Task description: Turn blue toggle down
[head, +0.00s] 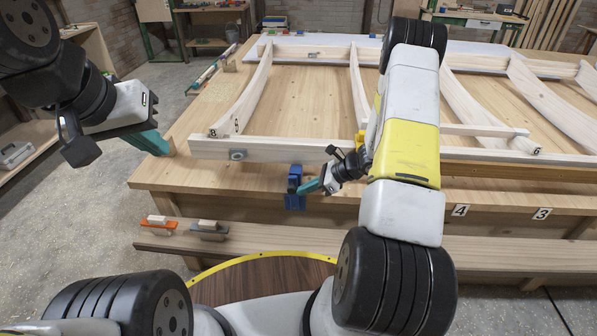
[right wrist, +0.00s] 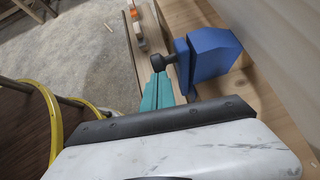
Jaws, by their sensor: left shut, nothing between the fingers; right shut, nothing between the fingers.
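The blue toggle (head: 294,186) is a blue clamp at the front edge of the workbench, below the pale beam. In the right wrist view the blue toggle (right wrist: 212,54) shows a blocky body with a short dark knob (right wrist: 169,58) sticking out to the left. My right gripper (head: 308,187) is shut and empty, its teal fingers right beside the toggle. In the right wrist view the fingertips (right wrist: 157,72) are next to the knob; I cannot tell whether they touch. My left gripper (head: 160,147) is shut and empty over the bench's left corner.
A pale wooden frame (head: 262,148) with curved ribs lies on the workbench (head: 190,180). A lower ledge in front holds an orange-based block (head: 158,223) and a grey-based block (head: 209,229). Number cards 4 (head: 460,210) and 3 (head: 542,213) mark the bench front.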

